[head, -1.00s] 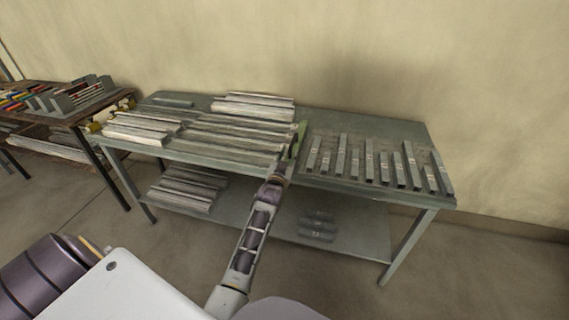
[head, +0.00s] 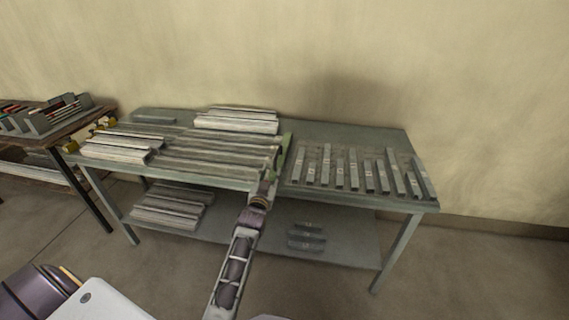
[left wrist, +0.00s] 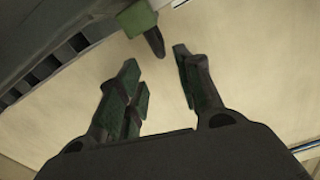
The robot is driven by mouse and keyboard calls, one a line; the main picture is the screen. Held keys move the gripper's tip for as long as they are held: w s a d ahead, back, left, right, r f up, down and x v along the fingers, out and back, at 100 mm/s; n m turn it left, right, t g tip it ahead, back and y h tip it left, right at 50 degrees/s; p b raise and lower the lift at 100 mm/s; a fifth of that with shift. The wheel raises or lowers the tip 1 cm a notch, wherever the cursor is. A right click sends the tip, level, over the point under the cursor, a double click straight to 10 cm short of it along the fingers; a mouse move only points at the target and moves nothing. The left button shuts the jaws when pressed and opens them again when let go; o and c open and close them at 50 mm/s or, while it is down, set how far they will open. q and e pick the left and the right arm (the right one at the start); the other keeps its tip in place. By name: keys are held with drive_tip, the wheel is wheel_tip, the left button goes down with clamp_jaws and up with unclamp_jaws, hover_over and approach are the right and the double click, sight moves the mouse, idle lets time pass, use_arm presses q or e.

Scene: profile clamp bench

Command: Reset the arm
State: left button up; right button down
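My left arm reaches up from the bottom of the head view to the front edge of the bench (head: 340,200). My left gripper (head: 268,183) is small and partly hidden there, in front of a green upright part (head: 285,152) on the bench. In the left wrist view my left gripper (left wrist: 160,65) has its two dark, green-padded fingers apart, with only a pale surface between them. A green block with a dark tip (left wrist: 137,18) shows beyond the fingers, apart from them. My right gripper is not in view.
Long grey profiles (head: 220,150) lie stacked on the bench's left half. Several short bars (head: 368,178) stand in a row at right. The lower shelf holds more profiles (head: 170,207) and dark blocks (head: 306,237). A brown table (head: 62,130) stands at left.

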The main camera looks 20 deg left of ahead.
use_arm(q)
drive_tip(key=s+d+f+m+g+h, duration=0.1)
drive_tip(key=s+d+f+g, duration=0.3)
drive_tip(key=f, duration=1)
drive_tip(key=s+d+f+g+h, duration=0.15)
drive_tip(key=s+f, duration=0.55)
drive_tip(key=f, duration=0.7)
drive_tip(key=s+d+f+m+g+h, duration=0.1)
drive_tip(key=s+d+f+g+h, duration=0.25)
drive_tip(key=f, duration=1.05)
drive_tip(key=s+f+g+y, duration=0.1)
drive_tip(key=s+f+g, duration=0.1)
drive_tip(key=s+f, duration=0.65)
drive_tip(key=s+f+g+y, duration=0.1)
drive_tip(key=s+f, duration=0.5)
drive_tip(key=s, duration=0.6)
drive_tip(key=s+a+f+g, duration=0.2)
drive_tip(key=s+f, duration=0.1)
drive_tip(key=s, duration=0.7)
drive_tip(key=s+a+f+m+g, duration=0.1)
drive_tip(key=s+a+f+g, duration=0.1)
drive_tip(key=s, duration=0.9)
drive_tip(key=shift+a+f, duration=0.45)
drive_tip(key=shift+f, duration=0.5)
